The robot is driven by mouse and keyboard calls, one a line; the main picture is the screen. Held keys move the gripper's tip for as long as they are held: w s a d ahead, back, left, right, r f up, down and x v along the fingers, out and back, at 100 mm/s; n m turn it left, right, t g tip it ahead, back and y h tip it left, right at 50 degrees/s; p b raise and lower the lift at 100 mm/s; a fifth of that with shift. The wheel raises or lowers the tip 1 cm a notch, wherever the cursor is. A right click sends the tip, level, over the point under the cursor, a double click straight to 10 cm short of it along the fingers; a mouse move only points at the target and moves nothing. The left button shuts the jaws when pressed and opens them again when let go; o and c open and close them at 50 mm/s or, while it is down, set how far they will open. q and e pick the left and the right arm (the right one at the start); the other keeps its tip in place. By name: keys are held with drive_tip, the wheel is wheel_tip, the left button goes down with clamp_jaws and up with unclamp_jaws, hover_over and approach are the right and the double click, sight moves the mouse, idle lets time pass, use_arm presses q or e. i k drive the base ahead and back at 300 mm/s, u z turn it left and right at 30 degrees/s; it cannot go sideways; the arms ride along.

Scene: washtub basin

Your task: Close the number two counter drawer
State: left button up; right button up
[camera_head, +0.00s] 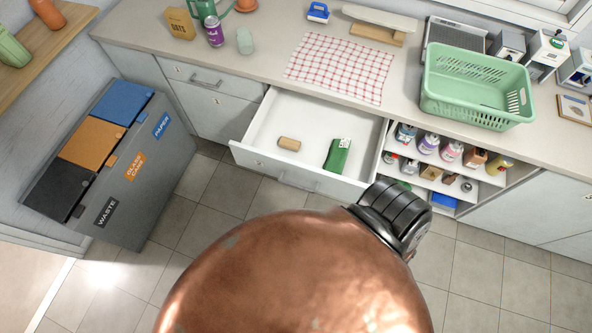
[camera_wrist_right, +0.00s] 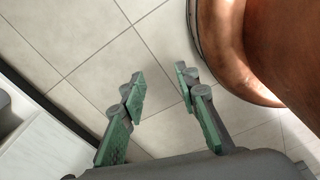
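The pulled-out white counter drawer (camera_head: 262,158) is in the middle of the head view, under the counter. A small mark on its front is too small to read. A tan cylinder (camera_head: 289,144) and a green packet (camera_head: 338,155) lie inside it. My right gripper (camera_wrist_right: 158,78) shows in its wrist view with its two green-padded fingers apart and nothing between them, above the tiled floor. I cannot make out its fingers in the head view. My left gripper is not in view. A copper rounded shape near the camera hides the lower middle of the head view.
Right of the drawer, open shelves (camera_head: 448,165) hold several bottles. A green basket (camera_head: 476,88) and a checked cloth (camera_head: 340,68) lie on the counter (camera_head: 262,60). Waste bins (camera_head: 140,165) stand at the left. Tiled floor (camera_head: 205,215) in front of the drawer is clear.

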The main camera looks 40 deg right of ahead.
sight(314, 122)
drive_tip(key=k, duration=0.7)
drive_tip(key=z, duration=1.15)
drive_tip(key=i, duration=0.5)
drive_tip(key=u, duration=0.95)
drive_tip(key=k, duration=0.65)
drive_tip(key=z, duration=0.75)
drive_tip(key=i, duration=0.5)
